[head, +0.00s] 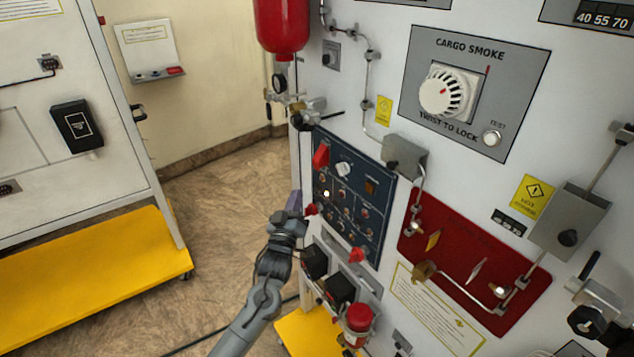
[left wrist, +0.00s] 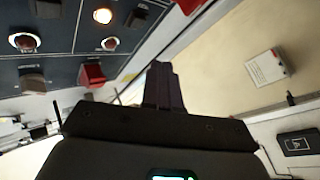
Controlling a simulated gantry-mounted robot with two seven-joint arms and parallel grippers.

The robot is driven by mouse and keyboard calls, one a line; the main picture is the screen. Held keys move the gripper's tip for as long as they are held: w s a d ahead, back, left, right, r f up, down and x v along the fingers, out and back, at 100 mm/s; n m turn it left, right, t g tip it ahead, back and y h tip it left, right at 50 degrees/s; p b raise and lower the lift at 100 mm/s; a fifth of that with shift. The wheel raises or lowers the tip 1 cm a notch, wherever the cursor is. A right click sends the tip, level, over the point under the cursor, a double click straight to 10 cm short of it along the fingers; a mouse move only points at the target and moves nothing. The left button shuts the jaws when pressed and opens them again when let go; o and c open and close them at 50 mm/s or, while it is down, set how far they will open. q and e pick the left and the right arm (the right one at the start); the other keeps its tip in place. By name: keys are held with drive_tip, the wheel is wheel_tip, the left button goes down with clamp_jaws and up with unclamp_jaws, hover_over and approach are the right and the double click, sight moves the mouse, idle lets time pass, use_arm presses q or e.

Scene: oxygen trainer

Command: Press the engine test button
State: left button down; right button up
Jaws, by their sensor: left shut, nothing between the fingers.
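A dark blue control panel (head: 378,187) is on the front of the white trainer, with several knobs, small round buttons and red guarded switches. One small button (head: 327,193) glows, and a lit round button (left wrist: 103,16) shows in the left wrist view. Another round reddish button (left wrist: 24,41) is left of it. The labels are too small to read, so I cannot tell which is the engine test button. My left gripper (head: 294,201) is shut and empty, just left of the panel's edge. Its fingers (left wrist: 164,86) point toward the panel's side, apart from the lit button. My right gripper is out of view.
Red switch guards (head: 320,156) stick out along the panel's left edge, one close to my left gripper. Black boxes (head: 340,288) stand out below the panel. A red bottle (head: 281,24) and valves (head: 302,110) are above. The floor (head: 225,190) left of the trainer is clear.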

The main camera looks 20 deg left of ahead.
use_arm(q)
drive_tip(key=shift+s+a+p, duration=0.35)
drive_tip(key=shift+s+a, duration=0.1)
drive_tip(key=shift+s, duration=0.3)
